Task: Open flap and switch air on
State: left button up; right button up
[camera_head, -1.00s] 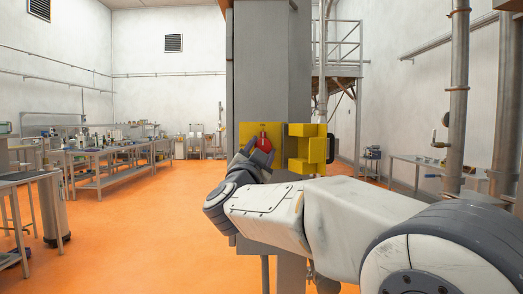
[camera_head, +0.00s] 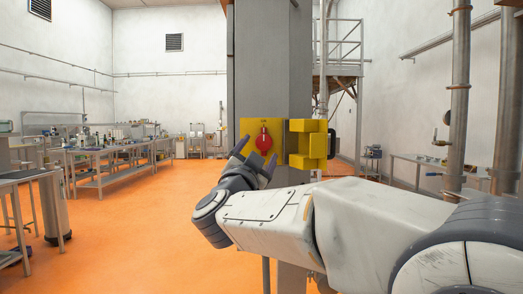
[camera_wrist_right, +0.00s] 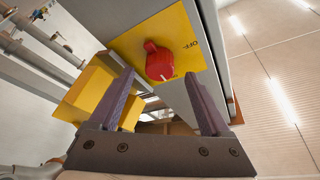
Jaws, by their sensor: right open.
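The yellow switch panel (camera_head: 247,128) is on the grey column, with a red rotary knob (camera_head: 263,140) upright on its face. The yellow flap (camera_head: 306,146) stands swung open to the right, its dark handle (camera_head: 331,145) at the outer edge. My right gripper (camera_head: 256,158) is open and empty, just in front of and below the knob, apart from it. In the right wrist view the knob (camera_wrist_right: 158,61) shows beyond the open fingers (camera_wrist_right: 158,80), beside an "OFF" label; a smaller mark near the knob's end is hard to read. My left gripper is not in view.
The grey column (camera_head: 270,60) stands directly ahead. Workbenches (camera_head: 105,155) with equipment line the left, and pipes (camera_head: 458,100) and another bench (camera_head: 420,165) are on the right. The orange floor (camera_head: 130,230) at the left front is clear.

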jog(key=b+v, duration=0.1)
jog(key=v, duration=0.5)
jog(key=shift+s+f, duration=0.2)
jog(key=shift+s, duration=0.15)
jog(key=shift+a, duration=0.1)
